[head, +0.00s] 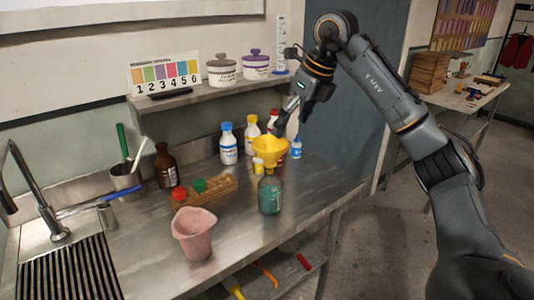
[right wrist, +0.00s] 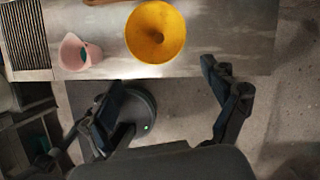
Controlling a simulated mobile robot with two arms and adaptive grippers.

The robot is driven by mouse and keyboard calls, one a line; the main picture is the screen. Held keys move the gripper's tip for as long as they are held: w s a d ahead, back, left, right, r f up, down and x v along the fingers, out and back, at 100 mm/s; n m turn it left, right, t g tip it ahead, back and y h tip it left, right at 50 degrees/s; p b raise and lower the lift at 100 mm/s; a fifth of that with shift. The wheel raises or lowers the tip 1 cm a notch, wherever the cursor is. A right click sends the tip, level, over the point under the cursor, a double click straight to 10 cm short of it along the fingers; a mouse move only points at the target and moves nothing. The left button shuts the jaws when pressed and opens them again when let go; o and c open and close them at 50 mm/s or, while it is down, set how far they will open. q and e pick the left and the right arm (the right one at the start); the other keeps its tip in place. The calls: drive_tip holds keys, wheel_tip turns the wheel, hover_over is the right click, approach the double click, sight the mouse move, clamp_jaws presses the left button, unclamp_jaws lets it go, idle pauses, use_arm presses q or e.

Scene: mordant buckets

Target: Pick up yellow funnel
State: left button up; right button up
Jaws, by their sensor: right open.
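The yellow funnel (head: 269,149) sits mouth up in the neck of a bottle of green liquid (head: 270,194) on the metal counter. My right gripper (head: 297,110) is above and slightly right of the funnel in the head view, open and apart from it. In the right wrist view the round yellow funnel (right wrist: 155,32) lies beyond the two spread fingertips of my right gripper (right wrist: 170,88), with nothing between them. The funnel hides most of the bottle in that view. My left gripper is not in view.
A pink pitcher (head: 194,234) stands front left of the bottle. A wooden rack (head: 207,191) with red and green caps is at left. A white bottle with blue cap (head: 228,146) and other bottles stand behind the funnel. A shelf (head: 205,88) overhangs the back. The counter's right front is clear.

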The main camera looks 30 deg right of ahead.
sight(273, 160)
drive_tip(key=x, duration=0.8)
drive_tip(key=shift+p+x, duration=0.7)
drive_tip(key=shift+x, duration=1.9)
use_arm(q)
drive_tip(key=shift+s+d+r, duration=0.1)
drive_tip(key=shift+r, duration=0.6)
use_arm(e)
drive_tip(key=c, duration=1.1)
drive_tip(key=shift+c, duration=0.4)
drive_tip(key=shift+r, duration=0.1)
